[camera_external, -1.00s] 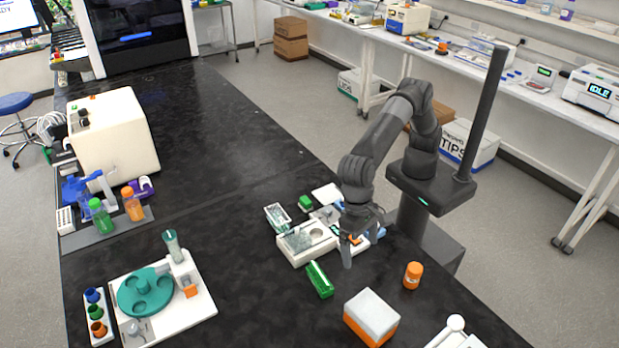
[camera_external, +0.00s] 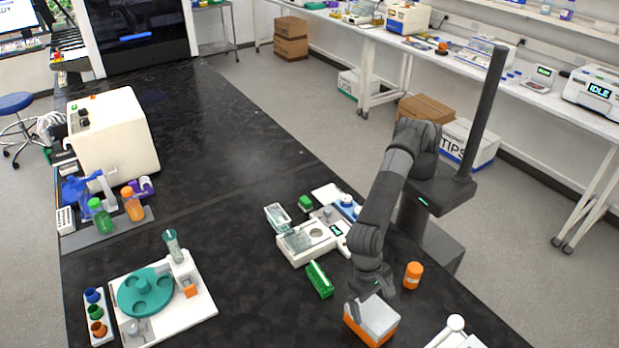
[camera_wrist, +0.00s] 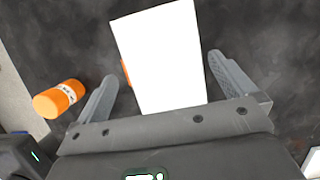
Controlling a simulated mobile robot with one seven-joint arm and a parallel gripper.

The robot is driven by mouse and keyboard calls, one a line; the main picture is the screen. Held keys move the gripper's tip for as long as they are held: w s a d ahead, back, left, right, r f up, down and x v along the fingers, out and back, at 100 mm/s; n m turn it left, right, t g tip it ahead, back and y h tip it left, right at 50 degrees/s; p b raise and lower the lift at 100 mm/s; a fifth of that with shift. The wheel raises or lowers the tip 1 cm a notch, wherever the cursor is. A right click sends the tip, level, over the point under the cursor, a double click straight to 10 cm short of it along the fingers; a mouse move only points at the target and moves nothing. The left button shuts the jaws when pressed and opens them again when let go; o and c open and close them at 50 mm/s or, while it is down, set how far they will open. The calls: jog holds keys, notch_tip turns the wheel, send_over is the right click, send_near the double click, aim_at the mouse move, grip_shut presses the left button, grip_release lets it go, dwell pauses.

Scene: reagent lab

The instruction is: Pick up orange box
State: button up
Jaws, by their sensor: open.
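The orange box (camera_external: 377,336) stands on the black bench at the lower right in the external view, with a white top (camera_external: 382,316) and an orange lower part. In the wrist view its white top (camera_wrist: 162,55) fills the middle, with a bit of orange at its left edge. My gripper (camera_external: 366,308) is over the box, with its fingers pointing down. In the wrist view my gripper (camera_wrist: 168,78) is open, one finger on each side of the box, with gaps showing. I cannot tell how far down the fingers reach.
An orange bottle (camera_external: 413,275) stands close to the box and also shows in the wrist view (camera_wrist: 60,99). A green rack (camera_external: 320,280) and a white instrument (camera_external: 308,238) lie behind the box. A white item (camera_external: 456,334) is at its right. Bench left of the box is clear.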

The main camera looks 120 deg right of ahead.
aim_at(374, 309)
jog(key=x, duration=0.4)
jog(key=shift+f, duration=0.35)
jog(key=shift+c, duration=0.4)
jog(key=c, duration=0.7)
jog(key=shift+r, duration=0.15)
